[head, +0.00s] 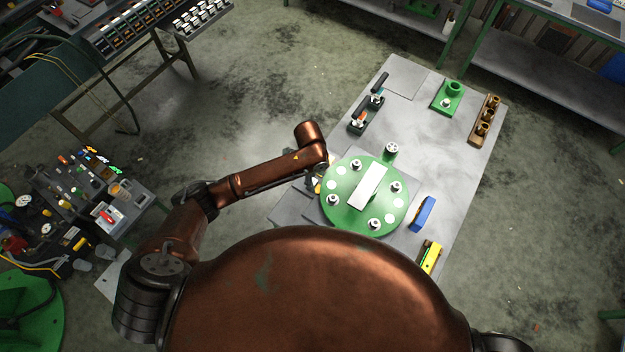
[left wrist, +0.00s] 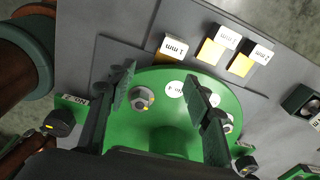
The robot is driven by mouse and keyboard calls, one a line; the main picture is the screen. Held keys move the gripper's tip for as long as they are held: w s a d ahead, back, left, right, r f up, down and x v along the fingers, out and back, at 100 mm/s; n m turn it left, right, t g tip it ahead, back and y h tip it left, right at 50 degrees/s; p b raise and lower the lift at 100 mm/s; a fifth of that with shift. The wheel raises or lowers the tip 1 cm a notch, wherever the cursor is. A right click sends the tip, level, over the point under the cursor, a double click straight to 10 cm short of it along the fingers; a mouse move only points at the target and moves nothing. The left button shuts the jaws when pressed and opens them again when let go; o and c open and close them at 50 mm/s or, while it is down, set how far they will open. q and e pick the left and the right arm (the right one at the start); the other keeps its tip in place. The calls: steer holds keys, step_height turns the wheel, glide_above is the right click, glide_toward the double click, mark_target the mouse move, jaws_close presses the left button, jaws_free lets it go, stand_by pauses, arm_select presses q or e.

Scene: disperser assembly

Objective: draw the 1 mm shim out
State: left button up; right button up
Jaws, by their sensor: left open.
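Three yellow-and-white pieces labelled "1 mm" lie on the grey surface at the top of the left wrist view: one on the left (left wrist: 170,48), one in the middle (left wrist: 220,43) and one on the right (left wrist: 250,58). They sit just beyond the edge of the green disc (left wrist: 152,80). The disc also shows in the head view (head: 335,190), with several bolts and a white plate (head: 368,186) on it. My left gripper (left wrist: 160,75) is open and empty above the disc, short of the labelled pieces. In the head view its fingers are mostly hidden. My right gripper is out of view.
On the table (head: 450,140), a blue piece (head: 423,213) and a yellow piece (head: 430,258) lie right of the disc. A green ringed block (head: 447,96), a brown rack (head: 485,120) and black holders (head: 367,113) stand farther back.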

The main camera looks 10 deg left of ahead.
mark_target(317, 187)
arm_select(q)
steer(key=shift+w+a+r+m+y, duration=0.2)
steer(key=shift+w+a+r+m, duration=0.1)
steer(key=shift+w, duration=0.25)
steer(key=shift+w+a+r+m+y, duration=0.2)
steer(key=shift+w+a+r, duration=0.1)
steer(key=shift+w, duration=0.2)
steer(key=shift+w+a, duration=0.15)
step_height(317, 187, down, 8)
steer(key=shift+r+p, duration=0.2)
steer(key=shift+p, duration=0.2)
jaws_close()
